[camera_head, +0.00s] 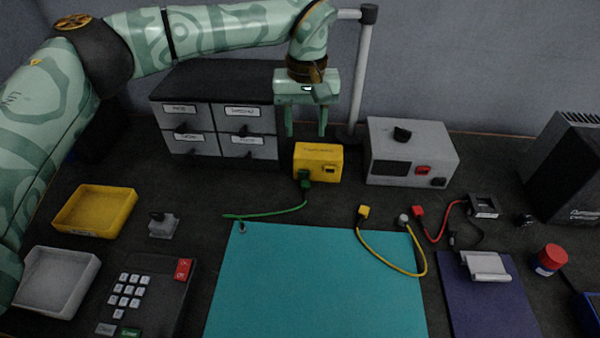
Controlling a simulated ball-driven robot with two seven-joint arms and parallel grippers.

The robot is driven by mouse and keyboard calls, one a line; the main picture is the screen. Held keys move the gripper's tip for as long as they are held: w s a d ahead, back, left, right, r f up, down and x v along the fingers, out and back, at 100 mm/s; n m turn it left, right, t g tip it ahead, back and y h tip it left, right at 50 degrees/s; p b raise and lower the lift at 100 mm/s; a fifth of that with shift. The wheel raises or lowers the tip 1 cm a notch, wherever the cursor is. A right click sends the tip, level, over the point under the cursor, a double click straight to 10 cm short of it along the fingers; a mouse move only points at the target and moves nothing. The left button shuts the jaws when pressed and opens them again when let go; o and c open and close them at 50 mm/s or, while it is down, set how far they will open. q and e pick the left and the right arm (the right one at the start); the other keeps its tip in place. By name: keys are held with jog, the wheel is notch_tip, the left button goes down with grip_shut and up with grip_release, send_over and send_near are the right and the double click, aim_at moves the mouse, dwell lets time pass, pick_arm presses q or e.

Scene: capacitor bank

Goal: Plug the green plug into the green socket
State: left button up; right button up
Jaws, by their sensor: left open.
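A yellow box (328,153) with a label stands behind the teal mat. The green plug (304,180) is at the lower left of the box's front face, with its green cable (270,215) running down and left over the table. The plug seems to touch the box; I cannot tell how deep it sits. No separate green socket shows; the plug may hide it. My left gripper (306,132) is open and empty, pointing down just above and behind the top of the yellow box, apart from the plug. My right gripper is not in view.
A grey device (412,140) stands right of the yellow box, and a drawer unit (218,140) left. A pole (360,85) rises behind. A yellow plug (363,212) and red plug (417,211) lie on the table with cables. The teal mat (315,280) is mostly clear.

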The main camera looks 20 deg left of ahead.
pick_arm(q)
jog(key=b, duration=0.4)
send_over(305, 185)
notch_tip(305, 185, down, 10)
jog(key=shift+f, duration=0.5)
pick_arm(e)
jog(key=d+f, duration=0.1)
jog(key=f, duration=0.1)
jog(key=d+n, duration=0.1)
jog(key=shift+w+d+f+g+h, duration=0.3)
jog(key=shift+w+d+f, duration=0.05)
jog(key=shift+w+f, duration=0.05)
